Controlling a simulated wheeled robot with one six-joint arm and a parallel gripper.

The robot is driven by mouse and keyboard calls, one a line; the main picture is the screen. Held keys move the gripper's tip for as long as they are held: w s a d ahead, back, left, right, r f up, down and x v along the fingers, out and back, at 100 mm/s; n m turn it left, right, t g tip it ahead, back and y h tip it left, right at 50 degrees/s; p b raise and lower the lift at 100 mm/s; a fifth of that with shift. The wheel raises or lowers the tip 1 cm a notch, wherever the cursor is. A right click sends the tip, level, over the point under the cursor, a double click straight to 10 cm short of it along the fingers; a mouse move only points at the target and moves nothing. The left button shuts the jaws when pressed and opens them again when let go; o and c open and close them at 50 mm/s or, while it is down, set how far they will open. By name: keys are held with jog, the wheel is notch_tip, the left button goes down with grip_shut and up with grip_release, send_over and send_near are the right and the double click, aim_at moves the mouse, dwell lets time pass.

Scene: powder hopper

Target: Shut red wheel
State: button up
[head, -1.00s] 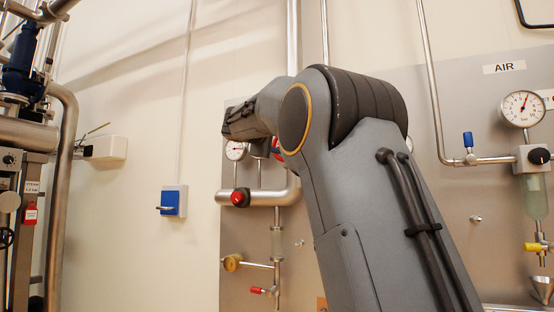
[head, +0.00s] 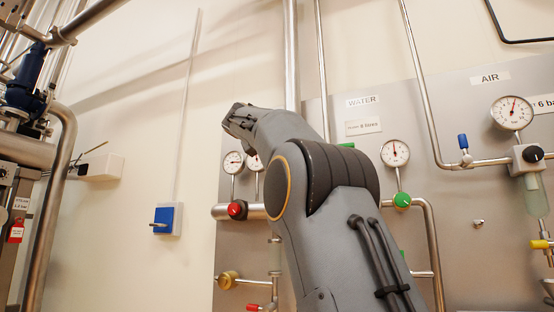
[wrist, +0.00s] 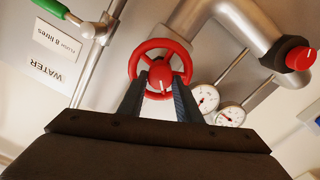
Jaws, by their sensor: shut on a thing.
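The red wheel (wrist: 160,72) shows in the wrist view, a round rim with spokes and a hub bearing a white mark. It sits on a steel pipe. My gripper (wrist: 157,85) reaches up to it from below. Its two dark fingers are shut on the wheel, one on each side of the hub. In the head view my arm hides the wheel, and the fingers do not show clearly there.
A red knob (head: 237,209) is on the pipe to the left; it also shows in the wrist view (wrist: 301,58). Gauges (head: 395,152), a green knob (head: 402,200) and a WATER label (head: 362,101) are on the panel. A blue switch (head: 164,218) is on the wall.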

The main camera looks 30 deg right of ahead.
jog(key=shift+s+d+f+m+b, duration=0.1)
jog(key=shift+m+b, duration=0.8)
jog(key=shift+m, duration=1.25)
jog(key=shift+d+f+m+b, duration=0.1)
jog(key=shift+m+b, duration=0.75)
jog(key=shift+m, duration=1.3)
jog(key=shift+r, duration=0.1)
jog(key=o, duration=1)
jog(key=shift+o, duration=0.2)
jog(key=shift+r, duration=0.1)
jog(key=shift+s+a, duration=0.1)
jog(key=b+v, duration=0.2)
jog(key=v, duration=0.5)
jog(key=shift+s+a+b, duration=0.25)
jog(key=shift+a+b, duration=0.05)
jog(key=shift+b, duration=0.05)
